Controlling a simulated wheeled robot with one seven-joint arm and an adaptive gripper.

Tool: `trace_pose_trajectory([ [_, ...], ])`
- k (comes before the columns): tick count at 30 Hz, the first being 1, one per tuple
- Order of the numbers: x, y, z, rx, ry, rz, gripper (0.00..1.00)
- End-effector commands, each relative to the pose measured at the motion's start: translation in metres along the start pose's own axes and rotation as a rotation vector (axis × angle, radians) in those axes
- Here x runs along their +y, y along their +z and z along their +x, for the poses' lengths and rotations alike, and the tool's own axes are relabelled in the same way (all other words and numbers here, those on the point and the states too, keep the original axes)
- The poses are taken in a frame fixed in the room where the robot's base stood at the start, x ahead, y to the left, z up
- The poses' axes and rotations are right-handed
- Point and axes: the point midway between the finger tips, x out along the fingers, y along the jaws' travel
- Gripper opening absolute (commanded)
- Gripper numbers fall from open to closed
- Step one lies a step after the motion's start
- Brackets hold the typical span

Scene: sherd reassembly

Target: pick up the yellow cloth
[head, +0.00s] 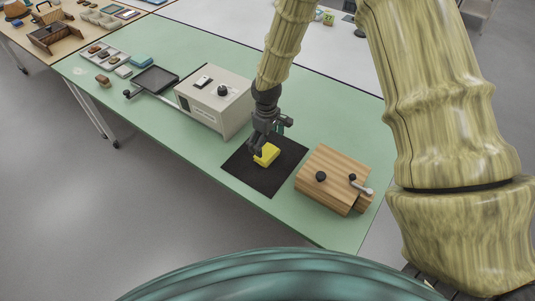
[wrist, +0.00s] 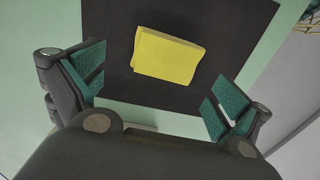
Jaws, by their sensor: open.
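The yellow cloth (head: 266,154) is a folded pad lying on a black mat (head: 243,172) on the green table. It also shows whole in the wrist view (wrist: 168,56), at the upper middle. My gripper (head: 257,147) is over the mat, close to the cloth in the head view. In the wrist view my gripper (wrist: 158,92) has its teal-padded fingers wide apart, with nothing between them. The cloth lies beyond the fingertips, roughly centred between them. The exact height above the cloth is hard to tell.
A wooden box (head: 334,178) with a knob and crank stands right of the mat. A beige device (head: 214,98) with a dial stands left, beside a dark tray (head: 155,80). The mat around the cloth is bare.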

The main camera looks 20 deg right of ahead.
Motion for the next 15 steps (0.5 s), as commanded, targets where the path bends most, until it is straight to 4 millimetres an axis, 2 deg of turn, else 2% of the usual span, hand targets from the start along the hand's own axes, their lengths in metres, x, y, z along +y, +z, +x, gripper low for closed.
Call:
trace_pose_trajectory([
  [15, -0.006, 0.007, 0.045, -0.001, 0.0, 0.001, 1.0],
])
